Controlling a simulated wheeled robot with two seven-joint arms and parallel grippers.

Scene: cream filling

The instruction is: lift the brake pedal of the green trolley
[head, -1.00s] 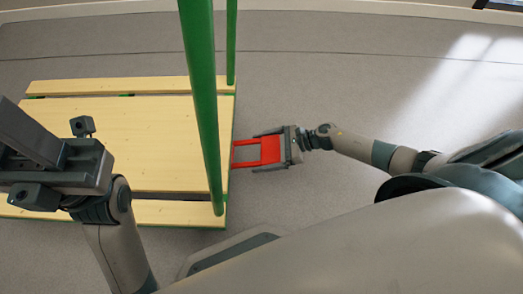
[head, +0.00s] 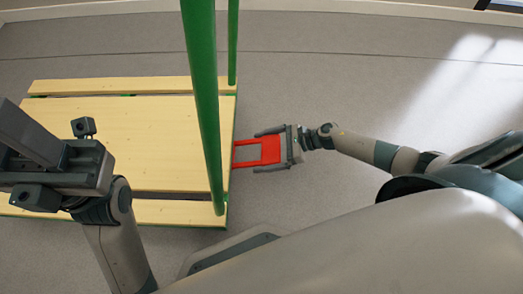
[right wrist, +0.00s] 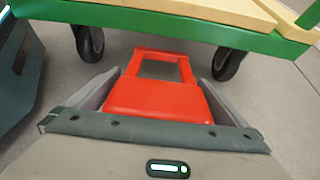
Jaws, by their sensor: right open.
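The green trolley has a pale wooden deck (head: 125,140) with green edging and a green upright handle (head: 203,90). Its red brake pedal (head: 264,150) juts out from the trolley's right side. My right gripper (head: 262,151) is open, with one finger on each side of the pedal. In the right wrist view the pedal (right wrist: 158,95) lies between the two fingers, its broad end close to the palm. I cannot tell whether the fingers touch it. My left gripper (head: 60,130) is over the left part of the deck; its jaws' state is not clear.
Two black castors (right wrist: 90,43) show under the trolley's green frame (right wrist: 170,28) in the right wrist view. Grey floor (head: 330,80) to the right of the trolley is free. Part of my own body fills the lower right of the head view.

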